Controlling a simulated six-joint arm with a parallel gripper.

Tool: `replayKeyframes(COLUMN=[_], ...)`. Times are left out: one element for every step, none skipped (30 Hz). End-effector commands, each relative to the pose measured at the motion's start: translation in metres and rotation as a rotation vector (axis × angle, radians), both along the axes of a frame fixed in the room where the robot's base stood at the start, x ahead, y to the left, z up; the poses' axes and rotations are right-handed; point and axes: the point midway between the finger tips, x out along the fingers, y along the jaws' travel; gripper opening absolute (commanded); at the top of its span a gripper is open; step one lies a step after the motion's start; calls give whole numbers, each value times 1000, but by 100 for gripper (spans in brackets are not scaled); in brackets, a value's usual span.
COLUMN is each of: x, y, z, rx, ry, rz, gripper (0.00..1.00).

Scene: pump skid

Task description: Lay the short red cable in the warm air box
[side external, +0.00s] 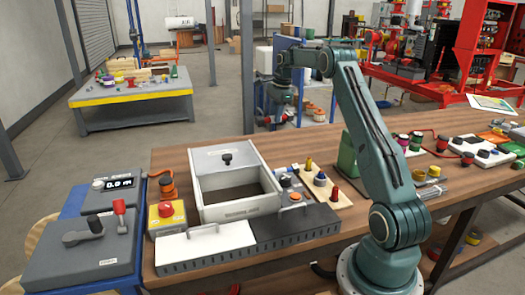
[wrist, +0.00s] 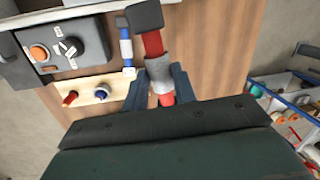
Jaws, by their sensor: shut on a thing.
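The short red cable (wrist: 153,43) is between my gripper's fingers (wrist: 157,92) in the wrist view. It has a dark block at its far end and a grey sleeve around its middle. In the side view my gripper (side external: 279,108) is raised above the bench, behind and right of the box; the cable is hard to make out there. The warm air box (side external: 240,209) is a pale open-topped box with a dark inside. Its lid (side external: 225,157) with a black knob lies at its back, leaving the front open. I see no cable inside it.
A grey control unit (side external: 292,197) with an orange button stands right of the box, beside a pegged wooden board (side external: 337,193). A yellow box with a red button (side external: 166,212) is at the left. White and black slotted covers lie in front. A green block (side external: 348,155) stands behind.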

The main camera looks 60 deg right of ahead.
Motion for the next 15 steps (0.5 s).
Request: replayKeyframes(x=[0,0,0,1,1,2,3,4,6,7,9,11,13,15,18], y=[0,0,1,1,2,4,6,9,13,17,21,28,34,40,49], z=[0,0,0,0,0,1,1,1,1,1,1,1,2,2,2], rx=[-1,0,0,0,1,2,3,5,7,9,11,14,17,20,24], ry=[-1,0,0,0,-1,0,0,1,2,2,3,4,5,7,8], rz=[0,0,0,0,-1,-1,-1,-2,-3,-4,-5,-8,-10,-12,-15], gripper=[9,9,9,9,9,9,9,9,9,9,9,9,9,9,9])
